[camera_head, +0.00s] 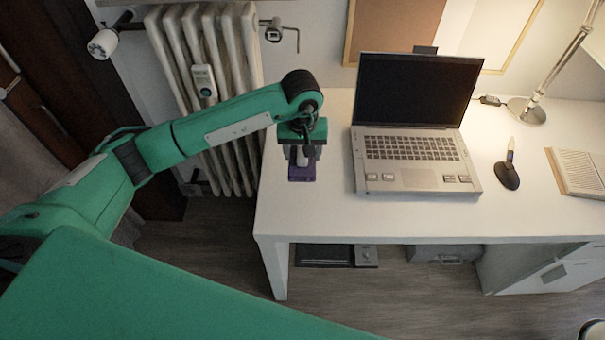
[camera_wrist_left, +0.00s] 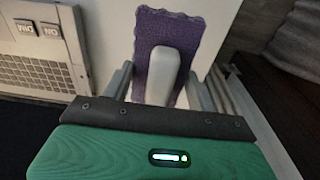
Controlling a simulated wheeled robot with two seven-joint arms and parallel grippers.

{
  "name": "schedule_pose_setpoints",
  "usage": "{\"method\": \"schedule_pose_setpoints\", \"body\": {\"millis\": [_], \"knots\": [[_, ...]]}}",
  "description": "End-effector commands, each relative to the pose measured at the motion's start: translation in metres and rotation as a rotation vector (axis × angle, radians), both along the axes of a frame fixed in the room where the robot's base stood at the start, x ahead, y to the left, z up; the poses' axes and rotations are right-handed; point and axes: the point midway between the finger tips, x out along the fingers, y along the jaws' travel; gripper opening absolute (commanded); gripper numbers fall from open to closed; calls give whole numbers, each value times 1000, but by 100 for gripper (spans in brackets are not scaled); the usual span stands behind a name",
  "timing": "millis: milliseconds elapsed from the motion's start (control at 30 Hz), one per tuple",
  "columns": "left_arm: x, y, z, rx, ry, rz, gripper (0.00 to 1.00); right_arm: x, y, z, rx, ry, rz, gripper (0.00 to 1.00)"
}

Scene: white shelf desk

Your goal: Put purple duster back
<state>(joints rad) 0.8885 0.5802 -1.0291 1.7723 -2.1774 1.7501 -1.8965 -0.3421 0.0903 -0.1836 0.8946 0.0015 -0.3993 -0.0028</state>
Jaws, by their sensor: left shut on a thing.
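The purple duster (camera_head: 302,173) has a purple pad and a pale grip. It is at the left end of the white desk (camera_head: 310,215), left of the laptop. My left gripper (camera_head: 301,155) is above it and shut on its pale grip. In the left wrist view, the duster's purple pad (camera_wrist_left: 153,30) shows beyond the pale grip, which sits between the fingers of my left gripper (camera_wrist_left: 163,85). I cannot tell whether the pad touches the desk top. My right gripper is not in view.
An open laptop (camera_head: 415,150) stands just right of the duster. A dark holder with a pen (camera_head: 507,175), a lamp (camera_head: 527,110) and a book (camera_head: 580,172) are farther right. A radiator (camera_head: 205,90) stands left of the desk. The front left desk top is clear.

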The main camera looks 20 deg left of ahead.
Motion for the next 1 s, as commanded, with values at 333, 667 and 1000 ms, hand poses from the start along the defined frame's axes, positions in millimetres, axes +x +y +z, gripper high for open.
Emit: {"method": "schedule_pose_setpoints", "body": {"millis": [333,667,1000], "knots": [[0,0,-57,-1,0,1,32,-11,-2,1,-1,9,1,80],[-1,-1,-96,-1,2,3,32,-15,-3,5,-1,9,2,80],[0,0,-103,0,-1,2,32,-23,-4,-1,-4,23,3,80]]}}
